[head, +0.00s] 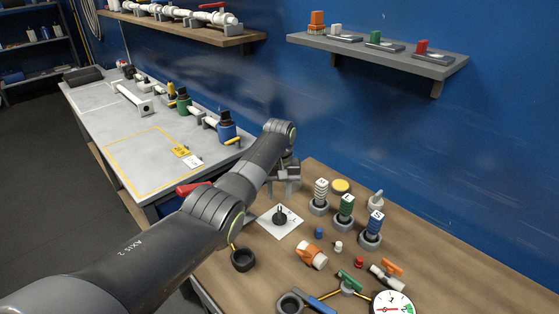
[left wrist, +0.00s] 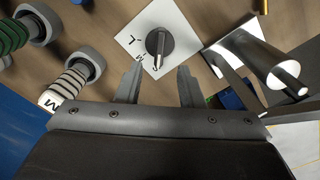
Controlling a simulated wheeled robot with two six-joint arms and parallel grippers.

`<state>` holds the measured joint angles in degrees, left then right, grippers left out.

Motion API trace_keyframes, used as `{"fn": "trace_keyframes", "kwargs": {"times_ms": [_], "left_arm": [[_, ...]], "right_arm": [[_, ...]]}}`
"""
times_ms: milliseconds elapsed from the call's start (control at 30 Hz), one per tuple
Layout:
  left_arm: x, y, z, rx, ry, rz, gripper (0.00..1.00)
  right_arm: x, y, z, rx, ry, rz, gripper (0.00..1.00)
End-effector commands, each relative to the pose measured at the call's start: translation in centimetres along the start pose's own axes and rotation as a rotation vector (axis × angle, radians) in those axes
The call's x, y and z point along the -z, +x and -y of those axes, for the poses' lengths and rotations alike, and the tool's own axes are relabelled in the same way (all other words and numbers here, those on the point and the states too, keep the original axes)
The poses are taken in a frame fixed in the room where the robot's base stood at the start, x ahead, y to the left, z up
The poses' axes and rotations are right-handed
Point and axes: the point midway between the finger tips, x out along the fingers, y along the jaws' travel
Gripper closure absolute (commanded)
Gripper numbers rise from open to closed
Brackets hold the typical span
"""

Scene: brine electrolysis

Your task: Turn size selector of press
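The size selector is a dark round knob (head: 281,214) on a white square plate on the wooden bench. It also shows in the left wrist view (left wrist: 159,43), at top centre, with its light pointer toward my gripper. In the head view my left gripper (head: 285,178) is behind the knob, partly hidden by my arm. My right gripper is not in view.
White, green and blue ribbed pieces (head: 346,208) stand in grey holders right of the knob. An orange-and-white part (head: 313,254) and a dial gauge (head: 393,304) lie nearer. A shiny metal piece (left wrist: 245,55) is right of the plate in the wrist view.

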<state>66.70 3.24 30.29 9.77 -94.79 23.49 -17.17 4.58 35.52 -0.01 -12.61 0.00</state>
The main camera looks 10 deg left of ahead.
Motion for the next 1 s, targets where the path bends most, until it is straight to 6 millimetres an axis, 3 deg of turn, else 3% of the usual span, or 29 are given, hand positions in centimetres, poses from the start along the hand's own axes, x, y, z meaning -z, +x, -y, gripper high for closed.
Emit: {"fn": "trace_keyframes", "kwargs": {"times_ms": [200, 400, 600, 1000], "left_arm": [[0.1, -5.1, 0.0, -0.001, 0.0, -0.007, 0.65], [0.1, -8.6, 0.0, -0.001, 0.0, -0.005, 0.65], [0.1, -10.2, 0.0, -0.001, -0.001, -0.003, 0.65], [0.0, -10.3, 0.0, -0.001, -0.001, -0.002, 0.65]], "right_arm": [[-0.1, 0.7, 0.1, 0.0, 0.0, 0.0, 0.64], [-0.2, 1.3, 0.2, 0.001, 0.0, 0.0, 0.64], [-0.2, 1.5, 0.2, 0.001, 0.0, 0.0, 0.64], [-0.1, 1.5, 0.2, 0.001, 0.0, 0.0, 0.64]]}}
